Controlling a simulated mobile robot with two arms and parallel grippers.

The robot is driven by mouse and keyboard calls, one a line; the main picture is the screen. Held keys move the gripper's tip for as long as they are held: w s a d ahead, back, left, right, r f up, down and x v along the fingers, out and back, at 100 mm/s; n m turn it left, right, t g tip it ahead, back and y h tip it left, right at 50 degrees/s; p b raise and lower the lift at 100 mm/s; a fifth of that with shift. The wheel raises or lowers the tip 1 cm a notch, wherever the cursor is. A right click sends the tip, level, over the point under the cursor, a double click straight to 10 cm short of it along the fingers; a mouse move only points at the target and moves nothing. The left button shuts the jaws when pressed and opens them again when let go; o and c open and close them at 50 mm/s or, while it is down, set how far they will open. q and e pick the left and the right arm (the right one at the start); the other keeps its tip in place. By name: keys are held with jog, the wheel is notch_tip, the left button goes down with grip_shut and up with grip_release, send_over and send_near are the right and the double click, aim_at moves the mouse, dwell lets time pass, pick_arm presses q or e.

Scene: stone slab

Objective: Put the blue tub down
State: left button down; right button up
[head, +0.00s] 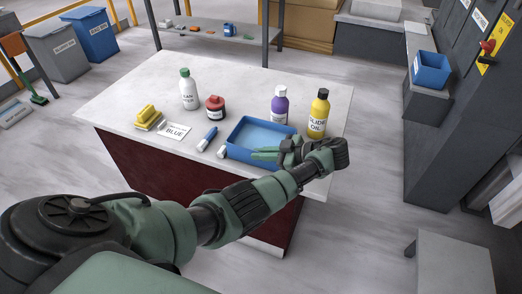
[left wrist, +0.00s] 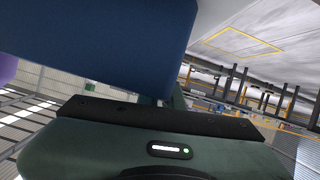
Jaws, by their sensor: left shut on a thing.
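The blue tub (head: 264,134) is at the front right of the pale stone slab (head: 120,104), open side up and looking empty. I cannot tell whether its base touches the slab or hangs just above it. My left gripper (head: 266,154) is shut on the tub's near wall and hides part of it. In the left wrist view, the tub's dark blue wall (left wrist: 130,45) fills the upper left, close to the gripper body. My right gripper is not in view.
Behind the tub stand a purple bottle (head: 280,105) and a yellow bottle (head: 318,115).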

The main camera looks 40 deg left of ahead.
pick_arm(q)
jog(key=shift+r, duration=0.15)
jog(key=c, duration=1.6)
grip_release()
jog(key=shift+s, duration=0.1)
jog(key=v, duration=1.2)
jog(key=shift+d, duration=0.1)
jog(key=shift+f, duration=0.25)
